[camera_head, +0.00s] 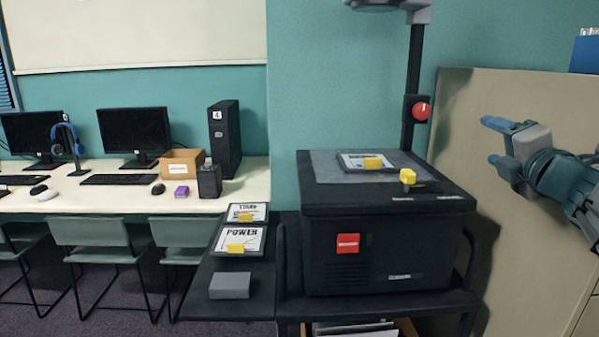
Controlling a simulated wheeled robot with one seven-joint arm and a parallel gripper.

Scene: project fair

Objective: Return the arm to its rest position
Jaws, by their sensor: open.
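My gripper (494,142) is at the right side of the head view, in front of the tan cabinet. Its two blue fingers point left and stand apart, with nothing between them. My arm comes in from the right edge. The gripper is to the right of and above the black overhead projector (385,250) and apart from it. A framed sheet (352,160) with a yellow block (373,163) on it lies on the projector's top. Another yellow piece (408,177) is at the top's front right.
The tan cabinet (465,110) stands close behind my gripper. The projector's post (413,75) with a red knob (421,111) rises left of it. A side shelf (200,290) holds two framed sheets and a grey block (230,286). A computer desk (110,203) is at the left.

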